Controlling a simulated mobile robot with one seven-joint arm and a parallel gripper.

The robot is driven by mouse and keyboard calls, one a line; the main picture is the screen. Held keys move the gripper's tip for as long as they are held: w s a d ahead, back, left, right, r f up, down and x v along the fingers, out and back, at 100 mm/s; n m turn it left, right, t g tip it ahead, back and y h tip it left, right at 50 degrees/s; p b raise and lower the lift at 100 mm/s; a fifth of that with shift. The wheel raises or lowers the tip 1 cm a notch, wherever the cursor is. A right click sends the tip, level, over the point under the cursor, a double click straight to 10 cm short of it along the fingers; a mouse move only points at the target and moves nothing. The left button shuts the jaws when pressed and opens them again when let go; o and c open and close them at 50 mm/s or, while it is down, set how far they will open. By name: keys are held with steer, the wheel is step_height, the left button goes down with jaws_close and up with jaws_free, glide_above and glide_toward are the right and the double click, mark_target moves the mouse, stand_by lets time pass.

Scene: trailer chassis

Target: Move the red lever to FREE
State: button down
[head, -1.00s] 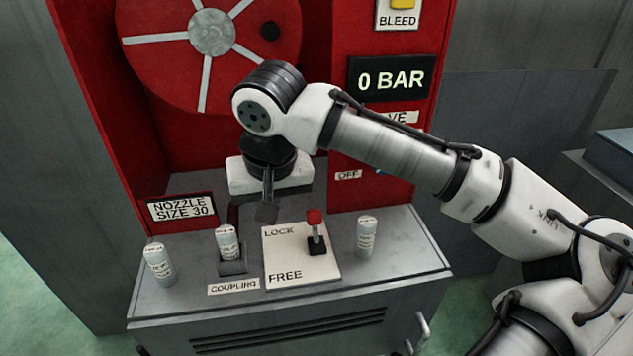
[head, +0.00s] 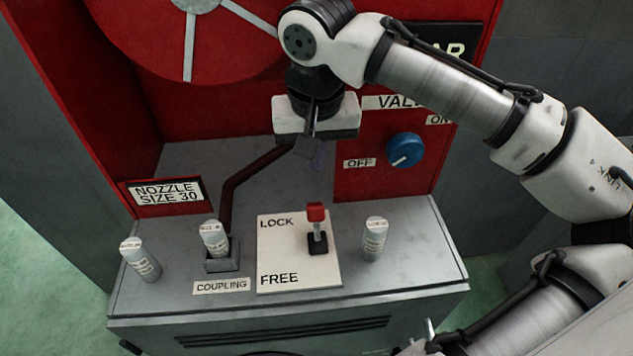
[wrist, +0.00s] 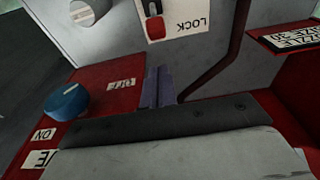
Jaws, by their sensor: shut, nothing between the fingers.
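The red lever (head: 316,213) stands on a black base on the white LOCK/FREE plate (head: 285,265). Its red knob leans toward the back of the plate, level with the LOCK label, and FREE is at the front. My gripper (head: 308,147) is shut and empty, above and behind the lever, apart from it.
White cylinders (head: 374,240) (head: 140,260) flank the plate; another (head: 214,238) sits in the coupling holder. A dark red pipe (head: 228,195) runs behind it. A blue valve knob (head: 405,150) and the nozzle sign (head: 165,193) are on the red cabinet.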

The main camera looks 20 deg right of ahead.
mark_target(316, 222)
steer(key=f, duration=0.3)
steer(key=w+f+p, duration=0.1)
steer(key=f, duration=0.6)
steer(key=shift+w+d+p, duration=0.15)
steer(key=shift+p, duration=0.25)
steer(key=shift+t+b, duration=0.3)
steer(key=shift+b, duration=0.2)
